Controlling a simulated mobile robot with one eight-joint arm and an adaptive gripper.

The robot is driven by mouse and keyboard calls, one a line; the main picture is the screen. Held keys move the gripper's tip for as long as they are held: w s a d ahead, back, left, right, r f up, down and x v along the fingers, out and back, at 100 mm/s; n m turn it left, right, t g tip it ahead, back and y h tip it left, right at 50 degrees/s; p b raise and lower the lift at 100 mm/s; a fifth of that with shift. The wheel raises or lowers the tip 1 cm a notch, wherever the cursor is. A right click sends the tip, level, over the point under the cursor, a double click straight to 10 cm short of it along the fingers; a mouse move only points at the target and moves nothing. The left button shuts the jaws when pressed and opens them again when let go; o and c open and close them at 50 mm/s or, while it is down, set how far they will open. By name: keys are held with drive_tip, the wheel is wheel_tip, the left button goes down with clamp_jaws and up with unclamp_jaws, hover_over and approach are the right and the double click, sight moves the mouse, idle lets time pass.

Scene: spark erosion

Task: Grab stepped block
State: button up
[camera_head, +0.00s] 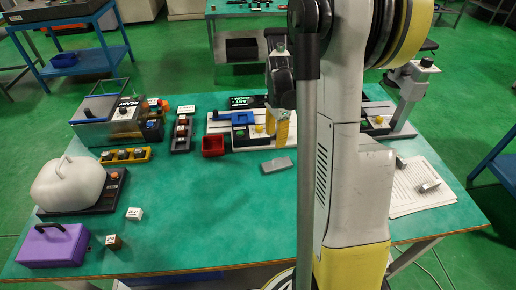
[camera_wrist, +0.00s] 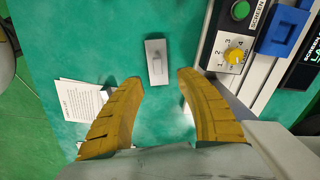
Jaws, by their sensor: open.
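The stepped block is a small grey block (camera_head: 277,165) lying on the green table, right of the red bin. In the wrist view the block (camera_wrist: 156,62) has a raised, darker part on its top. My gripper (camera_head: 277,140) has two yellow fingers and hangs above the table, just behind the block in the head view. In the wrist view my gripper (camera_wrist: 159,79) is open and empty. The block shows just past the fingertips, roughly centred between them, and is not touched.
A red open bin (camera_head: 213,145) stands left of the block. A machine with a yellow knob (camera_wrist: 234,54) stands close to the right finger in the wrist view. White papers (camera_head: 418,188) lie at the right. The table front of the block is clear.

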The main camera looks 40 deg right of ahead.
sight(278, 160)
drive_tip(key=shift+s+d+f+m, duration=0.2)
drive_tip(key=shift+d+f+m, duration=0.05)
drive_tip(key=shift+d+f, duration=0.25)
drive_tip(key=shift+s+d+f+m, duration=0.25)
drive_tip(key=shift+d+f, duration=0.1)
drive_tip(key=shift+f, duration=0.25)
wheel_tip(278, 160, down, 5)
drive_tip(key=shift+a+b, duration=0.1)
drive_tip(key=shift+b, duration=1)
wheel_tip(278, 160, down, 6)
drive_tip(key=b, duration=0.3)
drive_tip(key=shift+w+a+r, duration=0.1)
drive_tip(key=shift+a+r, duration=0.05)
drive_tip(key=shift+r, duration=0.2)
clamp_jaws()
